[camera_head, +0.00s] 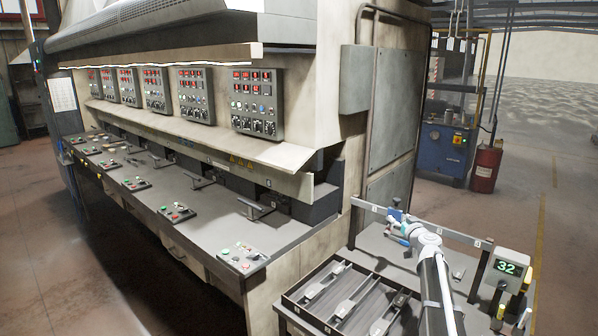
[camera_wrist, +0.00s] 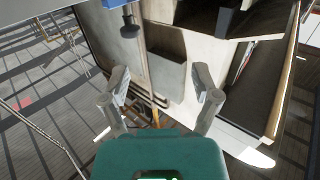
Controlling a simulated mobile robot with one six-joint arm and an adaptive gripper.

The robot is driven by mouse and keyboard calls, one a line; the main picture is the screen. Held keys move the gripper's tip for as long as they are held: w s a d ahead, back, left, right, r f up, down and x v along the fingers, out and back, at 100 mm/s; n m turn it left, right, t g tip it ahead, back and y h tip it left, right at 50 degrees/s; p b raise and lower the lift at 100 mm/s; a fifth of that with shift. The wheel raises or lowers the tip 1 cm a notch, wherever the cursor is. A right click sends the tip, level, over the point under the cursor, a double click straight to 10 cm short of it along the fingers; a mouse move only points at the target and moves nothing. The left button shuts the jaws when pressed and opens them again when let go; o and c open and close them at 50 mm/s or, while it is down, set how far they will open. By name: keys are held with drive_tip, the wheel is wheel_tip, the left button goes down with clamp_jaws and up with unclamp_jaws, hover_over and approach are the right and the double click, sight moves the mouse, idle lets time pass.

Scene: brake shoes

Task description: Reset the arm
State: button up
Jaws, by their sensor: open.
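My arm (camera_head: 432,275) reaches up from the lower right in the head view, over the small table beside the machine. My gripper (camera_head: 397,216) is at its far end, near a rail above the table, and looks small there. In the wrist view my gripper (camera_wrist: 160,95) shows two grey fingers spread wide apart with nothing between them. The wrist view looks past the fingers at the machine's side wall and a grey box on it.
A tray (camera_head: 322,322) with several metal parts lies on the table, left of my arm. A display reading 32 (camera_head: 507,267) stands to the right. The large machine (camera_head: 215,215) with control panels fills the left. A red drum (camera_head: 486,168) and blue cabinet (camera_head: 443,148) stand behind.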

drive_tip(key=s+a+f+n+g+y, duration=0.2)
drive_tip(key=s+a+f+g, duration=0.25)
drive_tip(key=s+a, duration=0.4)
drive_tip(key=s+a+f+n+g+y, duration=0.15)
drive_tip(key=s+a+f+g, duration=0.35)
drive_tip(key=a, duration=0.7)
drive_tip(key=s+a+f+m+g+h, duration=0.1)
drive_tip(key=s+f+g, duration=0.3)
drive_tip(key=s, duration=0.8)
drive_tip(key=s+f+m+g+h, duration=0.3)
drive_tip(key=s+f+g+h, duration=0.1)
drive_tip(key=s, duration=0.9)
drive_tip(key=shift+s+a+f+m+h, duration=0.2)
drive_tip(key=shift+a+m+h, duration=0.15)
